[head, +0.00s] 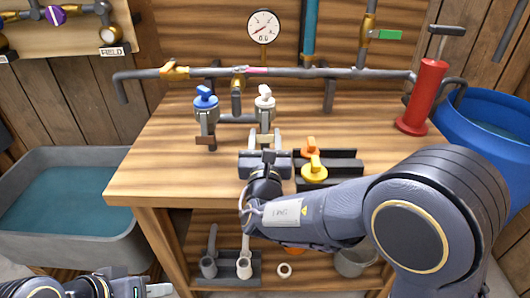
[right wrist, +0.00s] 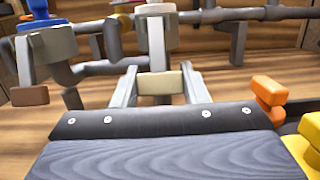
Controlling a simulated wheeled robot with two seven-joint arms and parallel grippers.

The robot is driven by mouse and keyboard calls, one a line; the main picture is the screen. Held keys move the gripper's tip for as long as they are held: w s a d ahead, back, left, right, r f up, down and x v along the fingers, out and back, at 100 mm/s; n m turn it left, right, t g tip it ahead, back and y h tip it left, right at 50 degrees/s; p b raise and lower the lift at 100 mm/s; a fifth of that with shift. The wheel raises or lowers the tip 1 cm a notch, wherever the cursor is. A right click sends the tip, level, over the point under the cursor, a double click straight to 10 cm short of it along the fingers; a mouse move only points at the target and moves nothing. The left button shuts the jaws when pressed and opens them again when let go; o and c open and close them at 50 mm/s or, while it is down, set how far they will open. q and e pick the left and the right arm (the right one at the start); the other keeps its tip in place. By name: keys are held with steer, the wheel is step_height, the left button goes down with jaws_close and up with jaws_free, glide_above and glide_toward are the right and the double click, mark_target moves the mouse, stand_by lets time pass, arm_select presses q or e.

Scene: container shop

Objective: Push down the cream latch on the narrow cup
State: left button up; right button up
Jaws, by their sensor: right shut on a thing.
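The narrow cup (head: 264,115) is a slim grey body under a white knob, below the pipe at the middle of the bench. In the right wrist view the narrow cup (right wrist: 157,45) stands straight ahead. Its cream latch (right wrist: 161,83) is a small block low at its front, between the two fingers of my right gripper (right wrist: 160,82). In the head view my right gripper (head: 265,138) reaches up to the cup's base, shut on the cream latch. My left gripper (head: 156,290) is at the bottom left edge, away from the bench; its finger gap is unclear.
A wider cup with a blue knob (head: 206,103) and brown latch (head: 206,140) stands to the left. Orange (head: 310,147) and yellow (head: 314,168) knobs sit close right of my right gripper. A red pump (head: 424,97) stands at the bench's right. The bench's left is bare.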

steer(key=shift+w+f+b, duration=0.1)
steer(key=shift+f+b, duration=0.2)
steer(key=shift+r+t, duration=0.25)
steer(key=shift+t, duration=0.05)
arm_select(q)
steer(key=shift+f, duration=0.8)
arm_select(e)
steer(key=o, duration=1)
arm_select(q)
steer(key=shift+r, duration=0.15)
arm_select(e)
steer(key=shift+v, duration=3.9)
